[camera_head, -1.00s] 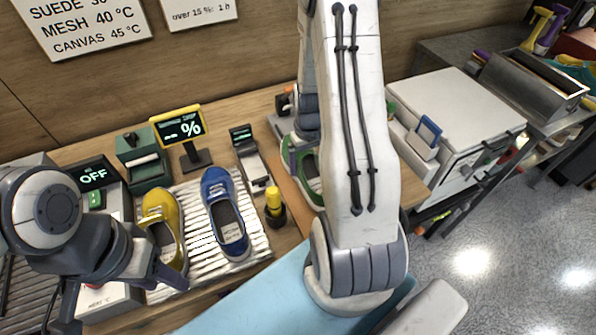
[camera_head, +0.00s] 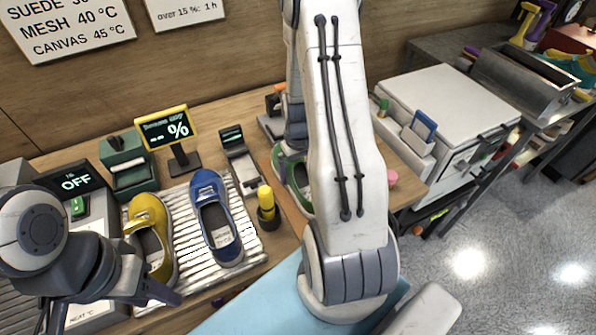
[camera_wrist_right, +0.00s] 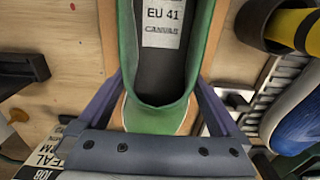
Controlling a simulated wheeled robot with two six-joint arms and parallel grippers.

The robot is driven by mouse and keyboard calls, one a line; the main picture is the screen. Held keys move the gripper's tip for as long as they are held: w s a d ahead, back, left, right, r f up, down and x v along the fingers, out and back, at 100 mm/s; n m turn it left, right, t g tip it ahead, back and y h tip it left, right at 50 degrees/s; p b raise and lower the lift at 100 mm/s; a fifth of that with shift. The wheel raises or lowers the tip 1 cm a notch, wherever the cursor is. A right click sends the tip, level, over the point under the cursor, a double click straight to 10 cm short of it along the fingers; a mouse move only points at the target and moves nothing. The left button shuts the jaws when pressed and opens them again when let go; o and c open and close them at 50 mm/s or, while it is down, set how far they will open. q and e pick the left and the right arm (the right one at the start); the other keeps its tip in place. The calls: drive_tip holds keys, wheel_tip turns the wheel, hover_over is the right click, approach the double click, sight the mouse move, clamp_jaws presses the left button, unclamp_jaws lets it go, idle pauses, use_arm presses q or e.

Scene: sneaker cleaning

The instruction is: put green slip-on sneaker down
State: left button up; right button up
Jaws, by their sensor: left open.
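The green slip-on sneaker (camera_head: 281,166) is partly hidden behind my right arm in the head view. In the right wrist view the sneaker (camera_wrist_right: 155,118) shows its green heel and a label reading EU 41 CANVAS inside. My right gripper (camera_wrist_right: 160,80) has one finger against each side of the heel and appears shut on it. Whether the sole touches the surface below is hidden. My right gripper is hidden in the head view. My left gripper (camera_head: 160,297) is open and empty at the lower left, near the yellow sneaker (camera_head: 152,240).
A blue sneaker (camera_head: 217,218) and the yellow one lie on a white ribbed rack (camera_head: 192,230). A yellow-capped bottle (camera_head: 267,203) stands in a dark holder right of the rack. A display (camera_head: 165,128), a green device (camera_head: 129,163) and a card-topped device (camera_head: 240,160) stand behind.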

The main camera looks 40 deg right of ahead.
wheel_tip(320, 180, up, 12)
drive_tip(key=shift+r+b, duration=0.2)
drive_tip(key=shift+b, duration=0.2)
drive_tip(key=s+a+r+n, duration=0.1)
drive_tip(key=a+r+n, duration=0.1)
drive_tip(key=a, duration=0.8)
drive_tip(key=s+a+r+n, duration=0.1)
drive_tip(key=a+r+n, duration=0.2)
drive_tip(key=a, duration=0.6)
drive_tip(key=s+a+r+n+y, duration=0.1)
drive_tip(key=s+a+n, duration=0.3)
drive_tip(key=s+a, duration=0.8)
drive_tip(key=shift+s+r+n, duration=0.25)
drive_tip(key=shift+s+n, duration=0.15)
drive_tip(key=shift+s, duration=0.75)
